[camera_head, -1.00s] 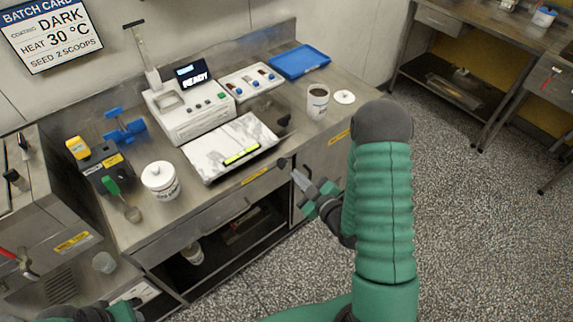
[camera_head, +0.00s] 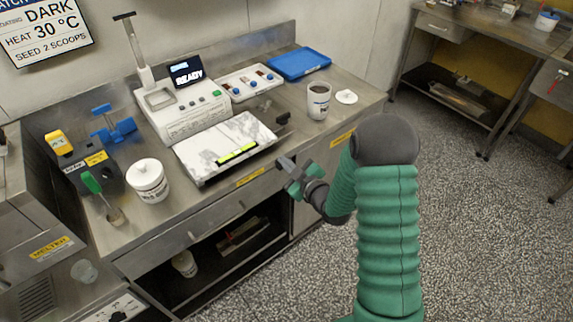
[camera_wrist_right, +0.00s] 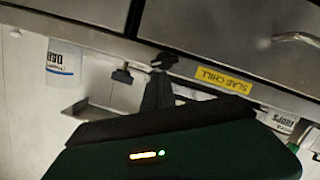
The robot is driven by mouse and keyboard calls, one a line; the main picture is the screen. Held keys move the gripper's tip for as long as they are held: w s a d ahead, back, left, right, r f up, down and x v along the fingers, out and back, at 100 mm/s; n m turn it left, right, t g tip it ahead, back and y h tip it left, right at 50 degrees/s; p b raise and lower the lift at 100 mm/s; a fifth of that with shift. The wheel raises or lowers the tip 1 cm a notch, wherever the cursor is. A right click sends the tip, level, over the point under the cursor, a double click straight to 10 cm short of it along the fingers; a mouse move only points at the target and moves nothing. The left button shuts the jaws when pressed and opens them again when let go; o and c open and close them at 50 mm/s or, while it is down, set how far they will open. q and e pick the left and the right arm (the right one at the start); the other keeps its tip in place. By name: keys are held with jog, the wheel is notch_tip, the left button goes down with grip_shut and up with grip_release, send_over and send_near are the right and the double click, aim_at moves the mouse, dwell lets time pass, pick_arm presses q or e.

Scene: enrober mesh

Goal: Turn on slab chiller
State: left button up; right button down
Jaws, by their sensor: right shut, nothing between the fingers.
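The slab chiller is a pale marbled slab (camera_head: 200,157) with a yellow-green strip on it, lying on the steel counter. A yellow "SLAB CHILL" label (camera_head: 250,177) is on the counter's front edge, and it also shows in the right wrist view (camera_wrist_right: 223,78). A dark knob (camera_wrist_right: 164,60) sits beside that label. My right gripper (camera_head: 286,163) is shut and empty at the front edge, right of the label. In the right wrist view its fingertips (camera_wrist_right: 158,80) are close to the knob; I cannot tell whether they touch. My left gripper is not in view.
A white machine with a "READY" display (camera_head: 187,75) stands behind the slab. A brown-filled cup (camera_head: 318,100) and a blue tray (camera_head: 298,63) are to the right. A white lidded jar (camera_head: 148,182) is to the left. Open floor lies right of the counter.

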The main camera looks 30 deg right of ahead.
jog(key=shift+d+f, duration=0.1)
jog(key=shift+f, duration=0.1)
